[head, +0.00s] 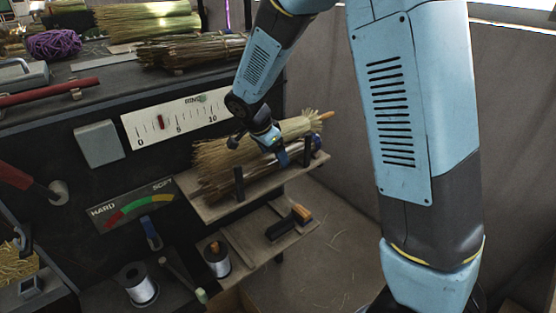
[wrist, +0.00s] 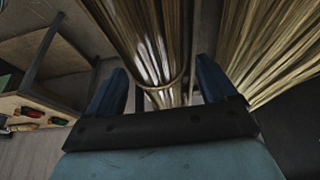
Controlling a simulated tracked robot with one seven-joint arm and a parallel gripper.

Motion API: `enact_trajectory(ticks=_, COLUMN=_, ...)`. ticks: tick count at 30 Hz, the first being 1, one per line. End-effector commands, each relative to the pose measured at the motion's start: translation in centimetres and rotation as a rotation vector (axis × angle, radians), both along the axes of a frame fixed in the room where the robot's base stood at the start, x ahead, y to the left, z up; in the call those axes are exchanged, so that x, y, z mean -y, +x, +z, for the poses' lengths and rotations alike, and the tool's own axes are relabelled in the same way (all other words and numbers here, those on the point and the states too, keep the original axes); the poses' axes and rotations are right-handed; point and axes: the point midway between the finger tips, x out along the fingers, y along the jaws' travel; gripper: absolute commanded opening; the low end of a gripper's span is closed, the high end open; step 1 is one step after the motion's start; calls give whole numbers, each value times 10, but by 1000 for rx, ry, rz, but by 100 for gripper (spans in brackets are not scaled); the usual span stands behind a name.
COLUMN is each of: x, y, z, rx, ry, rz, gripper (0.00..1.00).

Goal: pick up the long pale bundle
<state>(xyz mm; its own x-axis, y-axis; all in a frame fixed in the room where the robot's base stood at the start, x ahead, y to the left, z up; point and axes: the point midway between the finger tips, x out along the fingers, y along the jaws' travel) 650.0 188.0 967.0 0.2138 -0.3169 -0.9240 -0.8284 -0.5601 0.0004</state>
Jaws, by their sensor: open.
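Two straw bundles lie side by side on the upper wooden shelf in the head view. The rear, paler bundle (head: 301,126) has a flared right end with an orange tip. The front, darker bundle (head: 222,179) lies nearer the shelf edge. My gripper (head: 284,155) is over the bundles, towards their right part, and hides some of them. In the wrist view my gripper (wrist: 160,86) is open. A banded bundle (wrist: 150,38) runs between and beyond its fingers, and a paler bundle (wrist: 275,45) lies at the right. I cannot tell whether the fingers touch either one.
The upper shelf (head: 211,206) has upright dark pegs at its front. A lower shelf holds a dark brush (head: 289,222). Wire spools (head: 137,284) stand at lower left. More bundles (head: 147,20) and purple twine (head: 55,43) lie on the bench top.

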Motion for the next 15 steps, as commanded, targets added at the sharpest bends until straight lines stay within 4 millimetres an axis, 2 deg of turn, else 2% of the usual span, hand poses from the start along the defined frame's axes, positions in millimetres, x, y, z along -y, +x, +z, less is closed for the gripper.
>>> enact_trajectory(ticks=3, x=3, y=1, z=-6, rx=-2, ry=-1, rz=-1, gripper=85)
enact_trajectory(ticks=10, x=3, y=1, z=-6, rx=-1, ry=-1, rz=0, gripper=84)
enact_trajectory(ticks=15, x=3, y=2, z=-6, rx=-1, ry=-1, rz=0, gripper=68)
